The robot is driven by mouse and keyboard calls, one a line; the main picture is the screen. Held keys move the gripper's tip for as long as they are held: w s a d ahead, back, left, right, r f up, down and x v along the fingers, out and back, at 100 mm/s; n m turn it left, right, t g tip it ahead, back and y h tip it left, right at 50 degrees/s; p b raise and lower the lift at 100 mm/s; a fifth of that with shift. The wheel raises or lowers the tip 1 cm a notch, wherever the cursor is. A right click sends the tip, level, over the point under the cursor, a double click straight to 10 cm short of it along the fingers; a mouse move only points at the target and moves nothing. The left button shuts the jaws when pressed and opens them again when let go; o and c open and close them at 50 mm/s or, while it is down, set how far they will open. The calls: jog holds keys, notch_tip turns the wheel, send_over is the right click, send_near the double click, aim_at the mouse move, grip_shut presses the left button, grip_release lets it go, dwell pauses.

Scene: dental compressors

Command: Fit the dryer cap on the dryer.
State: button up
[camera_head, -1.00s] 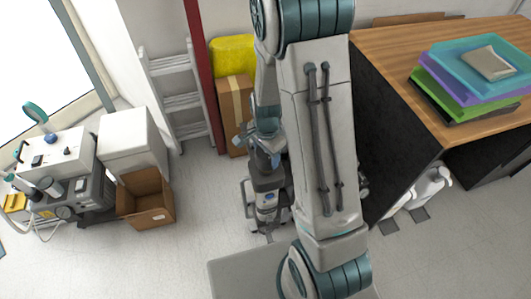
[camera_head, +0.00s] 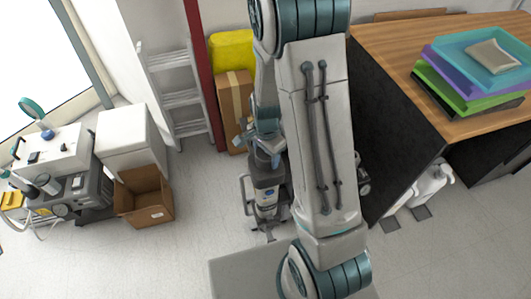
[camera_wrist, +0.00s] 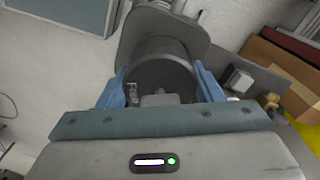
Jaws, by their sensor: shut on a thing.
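My gripper (camera_head: 264,142) is low in the middle of the head view, partly hidden behind my own arm. In the wrist view, its two blue fingers (camera_wrist: 162,92) are shut on a dark grey round part, which I take to be the dryer cap (camera_wrist: 160,72). The dryer (camera_head: 268,192), a grey upright unit with a small blue label, stands directly below the gripper in the head view. The cap is at or just over its top. I cannot tell whether they touch, as the fingers and arm hide the join.
A wooden-topped desk (camera_head: 400,50) with stacked coloured trays (camera_head: 470,75) stands at the right. A ladder (camera_head: 180,95), a cardboard box (camera_head: 235,105) and an open carton (camera_head: 143,200) are at the left. The floor between is clear.

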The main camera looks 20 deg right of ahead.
jog(key=shift+f, duration=0.4)
jog(key=o, duration=1.1)
jog(key=shift+o, duration=0.2)
jog(key=shift+r, duration=0.1)
notch_tip(320, 180, up, 14)
jog(key=shift+f, duration=0.2)
